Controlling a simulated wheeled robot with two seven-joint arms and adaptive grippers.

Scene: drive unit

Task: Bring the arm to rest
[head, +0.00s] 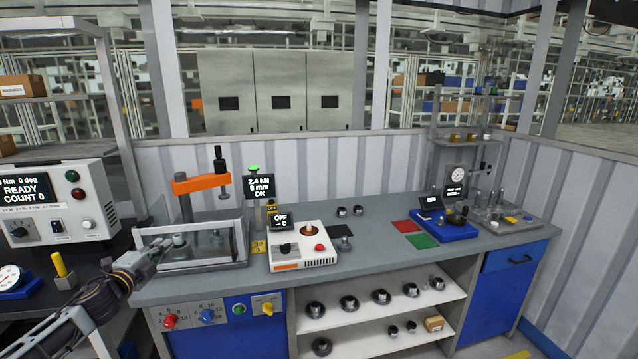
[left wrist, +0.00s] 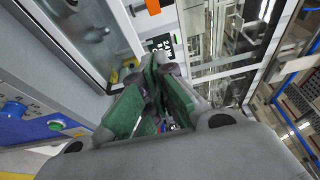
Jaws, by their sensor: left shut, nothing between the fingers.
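My left arm comes in from the lower left in the head view. Its gripper (head: 150,252) is at the left front corner of the grey workbench (head: 380,262), beside the clear-walled press enclosure (head: 205,262). The gripper is shut and empty. In the left wrist view the green-padded fingers (left wrist: 155,80) come together with nothing between them. I cannot tell whether the gripper touches the bench or the enclosure. My right gripper is not in view.
A press with an orange arm (head: 200,183) stands in the enclosure. A white heater unit (head: 302,247) is to its right. A control box reading READY (head: 50,200) stands at the left. Red and green mats (head: 421,241) lie on the bench. Shelves below hold several dark round parts (head: 348,302).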

